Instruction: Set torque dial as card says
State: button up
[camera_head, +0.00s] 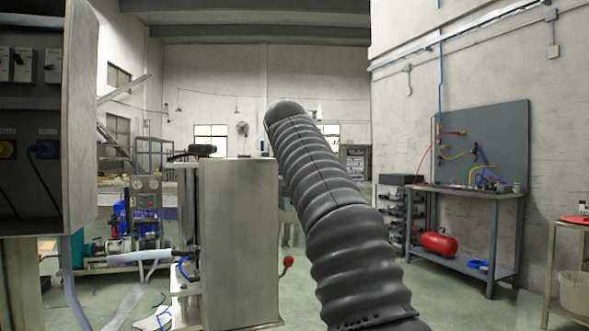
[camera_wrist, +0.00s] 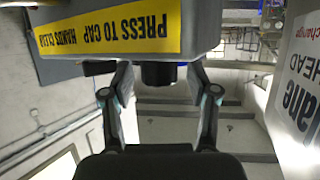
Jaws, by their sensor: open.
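My gripper (camera_wrist: 159,80) is open in the wrist view, its two fingers apart and pointing up the picture. A short dark cylinder (camera_wrist: 159,74) shows between the fingertips, under a grey machine block (camera_wrist: 205,22); I cannot tell whether it is the torque dial or whether a finger touches it. The block carries an upside-down yellow label (camera_wrist: 110,28) reading "PRESS TO CAP HANDS CLEAR". A white printed panel (camera_wrist: 297,85) at the right edge shows cropped words including "HEAD"; I cannot tell whether it is the card. The head view does not show my gripper.
In the head view, a tall grey cabinet (camera_head: 240,240) stands near the middle with a red-knobbed lever (camera_head: 288,262) beside it. An open electrical cabinet (camera_head: 80,130) is at left. A workbench (camera_head: 465,189) with a red tank (camera_head: 438,244) stands right. Green floor shows between.

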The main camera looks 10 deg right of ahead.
jog(key=v, duration=1.1)
jog(key=shift+s, duration=0.35)
jog(key=shift+r, duration=0.1)
